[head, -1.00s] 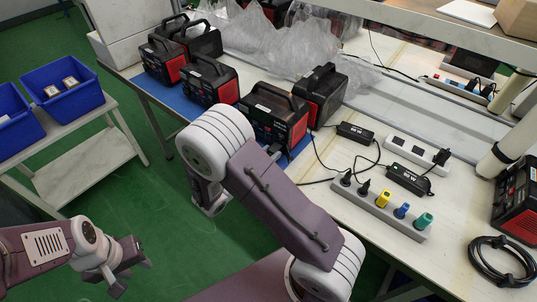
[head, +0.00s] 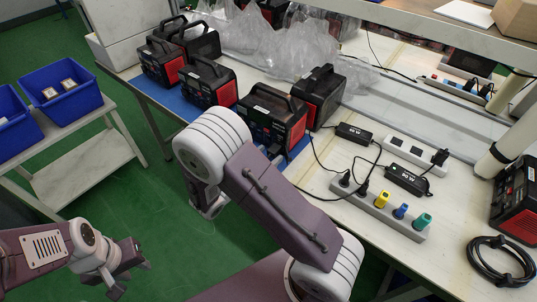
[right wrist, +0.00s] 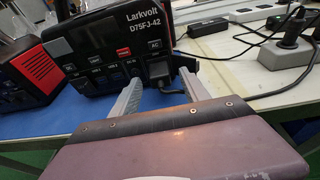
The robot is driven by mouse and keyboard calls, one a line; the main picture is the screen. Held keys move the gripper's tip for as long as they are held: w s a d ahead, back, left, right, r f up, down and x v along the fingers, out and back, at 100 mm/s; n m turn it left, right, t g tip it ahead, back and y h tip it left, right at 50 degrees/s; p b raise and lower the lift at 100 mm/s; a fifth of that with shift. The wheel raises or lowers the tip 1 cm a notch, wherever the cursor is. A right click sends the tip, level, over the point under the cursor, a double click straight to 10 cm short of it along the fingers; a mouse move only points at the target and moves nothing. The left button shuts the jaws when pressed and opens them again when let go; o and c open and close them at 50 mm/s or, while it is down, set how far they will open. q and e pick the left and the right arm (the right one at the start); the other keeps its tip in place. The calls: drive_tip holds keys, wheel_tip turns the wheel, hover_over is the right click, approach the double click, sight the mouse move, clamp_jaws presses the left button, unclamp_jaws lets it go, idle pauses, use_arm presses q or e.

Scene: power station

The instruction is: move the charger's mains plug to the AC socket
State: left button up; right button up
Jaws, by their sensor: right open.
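The power station (right wrist: 120,45) marked Larkvolt D75FJ-42 faces me in the right wrist view, with an AC label on its right side. A black plug (right wrist: 161,71) sits at its front just under that label; I cannot tell how deeply it is seated. My right gripper (right wrist: 157,82) is open, its fingers apart on either side below the plug, not closed on it. In the head view my own arm hides the right gripper. Black charger bricks (head: 355,133) (head: 408,179) lie on the bench with their cables. My left gripper (head: 132,276) is open and empty over the floor.
A grey power strip (head: 375,205) with several plugs and a white socket strip (head: 414,152) lie on the bench. Other power stations (head: 208,82) stand at the back left. A coiled black cable (head: 500,262) lies at right. Blue bins (head: 62,95) stand on a side cart.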

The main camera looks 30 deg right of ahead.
drive_tip(key=p+v, duration=0.1)
drive_tip(key=v, duration=0.7)
drive_tip(key=shift+a+r, duration=0.1)
